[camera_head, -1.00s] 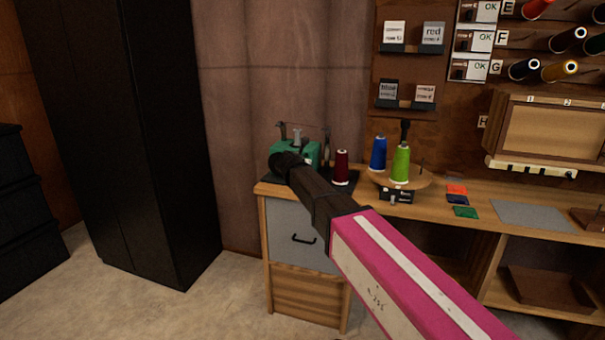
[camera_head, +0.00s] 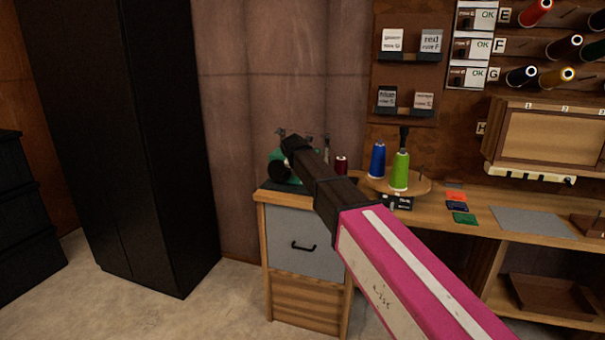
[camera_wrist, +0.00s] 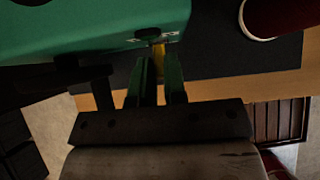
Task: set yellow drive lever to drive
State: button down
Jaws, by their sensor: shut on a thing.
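The yellow drive lever (camera_wrist: 158,58) sticks out from a slot in the green machine (camera_wrist: 80,28) in the wrist view. My gripper (camera_wrist: 157,78) is shut on the lever, with one finger on each side of it. The lever's tip between the fingers is partly hidden. In the head view the green machine (camera_head: 276,171) stands at the left end of the wooden bench, mostly covered by my arm. The lever and my fingertips are hidden there.
A dark red spool (camera_head: 341,165) stands right of the machine, and blue (camera_head: 377,160) and green (camera_head: 400,171) spools stand on a round wooden stand. A tall black cabinet (camera_head: 170,140) is at the left. The floor between cabinet and bench is clear.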

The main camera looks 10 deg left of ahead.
jog(key=c, duration=1.2)
grip_release()
jog(key=shift+o, duration=0.2)
jog(key=v, duration=1)
jog(key=shift+s+r, duration=0.25)
jog(key=shift+r, duration=0.05)
jog(key=shift+s, duration=0.1)
